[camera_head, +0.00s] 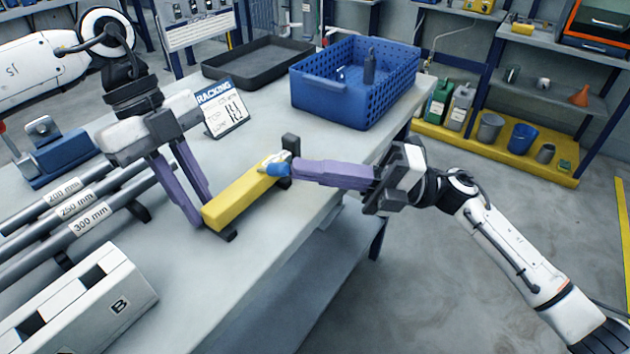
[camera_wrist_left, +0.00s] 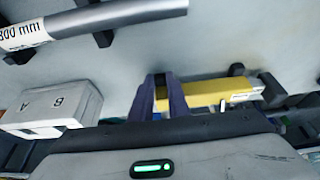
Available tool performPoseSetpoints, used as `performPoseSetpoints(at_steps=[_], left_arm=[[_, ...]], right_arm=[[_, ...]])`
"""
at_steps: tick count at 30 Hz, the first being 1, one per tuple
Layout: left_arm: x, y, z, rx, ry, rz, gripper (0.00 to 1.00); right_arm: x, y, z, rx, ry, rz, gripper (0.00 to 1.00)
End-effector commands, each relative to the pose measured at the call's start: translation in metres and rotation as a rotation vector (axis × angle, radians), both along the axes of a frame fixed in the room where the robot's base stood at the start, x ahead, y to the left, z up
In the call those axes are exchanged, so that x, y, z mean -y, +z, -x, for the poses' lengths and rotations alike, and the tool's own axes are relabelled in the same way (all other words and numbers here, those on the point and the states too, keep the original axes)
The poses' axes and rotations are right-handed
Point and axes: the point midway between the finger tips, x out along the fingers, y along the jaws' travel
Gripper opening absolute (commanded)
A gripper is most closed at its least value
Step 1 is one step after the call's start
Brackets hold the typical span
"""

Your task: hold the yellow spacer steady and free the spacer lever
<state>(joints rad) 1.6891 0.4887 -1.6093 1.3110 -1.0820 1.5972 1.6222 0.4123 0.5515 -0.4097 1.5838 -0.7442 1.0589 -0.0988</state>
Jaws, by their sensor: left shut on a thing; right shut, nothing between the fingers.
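The yellow spacer (camera_head: 240,197) lies on the table, its far end by a dark upright block. My left gripper (camera_head: 203,215) is shut on the near end of the spacer, with one purple finger on each side. In the left wrist view the yellow spacer (camera_wrist_left: 195,92) also shows between the fingers (camera_wrist_left: 168,90). The spacer lever (camera_head: 278,168), with a blue part and a pale part, sits at the spacer's far end. My right gripper (camera_head: 296,170) is shut, with its purple fingertips at the blue part of the lever; whether they touch it I cannot tell.
Grey tubes with length labels (camera_head: 75,207) lie on supports at the left. A white box marked B (camera_head: 95,305) stands at the front left. A racking card (camera_head: 222,110), a black tray (camera_head: 258,62) and a blue perforated crate (camera_head: 350,95) stand farther back. The table's right edge is close.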

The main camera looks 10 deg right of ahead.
Motion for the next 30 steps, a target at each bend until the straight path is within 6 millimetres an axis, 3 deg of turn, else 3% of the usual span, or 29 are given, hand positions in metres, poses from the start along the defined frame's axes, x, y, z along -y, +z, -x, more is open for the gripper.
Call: performPoseSetpoints(at_steps=[18,30], left_arm=[[0.002,0.000,0.000,0.000,-0.001,0.003,0.00],[0.002,0.000,0.000,0.001,-0.002,0.004,0.00]], right_arm=[[-0.019,0.046,-0.016,-0.400,0.002,0.413,0.00],[-0.031,0.055,-0.029,-0.606,0.003,0.603,0.00]])
